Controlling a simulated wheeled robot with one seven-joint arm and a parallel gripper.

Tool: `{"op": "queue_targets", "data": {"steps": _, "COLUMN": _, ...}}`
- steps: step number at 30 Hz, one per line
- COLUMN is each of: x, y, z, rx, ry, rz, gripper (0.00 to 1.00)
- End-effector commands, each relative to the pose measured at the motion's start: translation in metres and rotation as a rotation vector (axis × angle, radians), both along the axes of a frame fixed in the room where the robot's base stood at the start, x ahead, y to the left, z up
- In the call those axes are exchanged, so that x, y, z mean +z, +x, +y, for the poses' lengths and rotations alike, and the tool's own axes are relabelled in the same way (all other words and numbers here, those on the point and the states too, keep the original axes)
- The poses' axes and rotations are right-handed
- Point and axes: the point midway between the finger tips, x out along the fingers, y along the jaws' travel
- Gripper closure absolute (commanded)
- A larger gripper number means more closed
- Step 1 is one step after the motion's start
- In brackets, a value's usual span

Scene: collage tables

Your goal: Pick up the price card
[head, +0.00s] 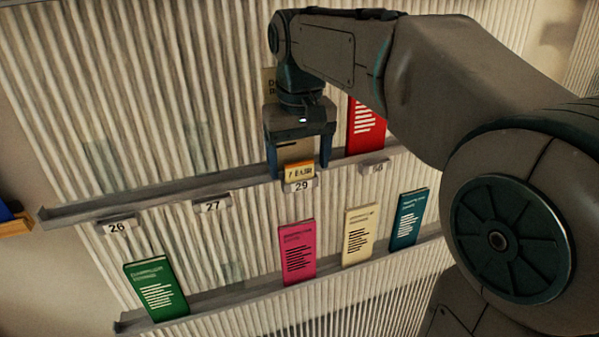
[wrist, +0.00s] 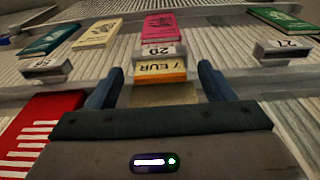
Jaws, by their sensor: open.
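The price card (head: 299,171) is a small orange and cream card marked "7 EUR". It stands at the upper ledge (head: 230,185), just above the number tag 29 (head: 303,186). It also shows in the wrist view (wrist: 160,71), upside down, between the fingertips. My gripper (head: 299,172) points down with one finger on each side of the card. In the wrist view my gripper (wrist: 155,75) is open, with a gap between each finger and the card. A beige booklet (head: 291,152) behind the card is partly hidden by my gripper.
A red booklet (head: 366,130) stands right of my gripper on the upper ledge. Number tags 26 (head: 118,227) and 27 (head: 212,205) are at left. The lower ledge holds green (head: 157,288), pink (head: 297,250), cream (head: 358,235) and teal (head: 409,217) booklets. A ribbed wall is close behind.

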Motion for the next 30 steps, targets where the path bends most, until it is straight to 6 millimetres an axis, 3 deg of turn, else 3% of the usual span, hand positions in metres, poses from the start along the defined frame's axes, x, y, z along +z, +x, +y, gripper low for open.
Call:
{"op": "queue_targets", "data": {"steps": 3, "x": 0.000, "y": 0.000, "z": 0.000, "rx": 0.000, "ry": 0.000, "rz": 0.000, "gripper": 0.27}}
{"op": "queue_targets", "data": {"steps": 8, "x": 0.000, "y": 0.000, "z": 0.000, "rx": 0.000, "ry": 0.000, "rz": 0.000, "gripper": 0.72}}
{"op": "queue_targets", "data": {"steps": 20, "x": 0.003, "y": 0.000, "z": 0.000, "rx": -0.001, "ry": 0.000, "rz": -0.001, "gripper": 0.72}}
{"op": "queue_targets", "data": {"steps": 30, "x": 0.042, "y": 0.001, "z": 0.000, "rx": -0.002, "ry": 0.001, "rz": -0.004, "gripper": 0.72}}
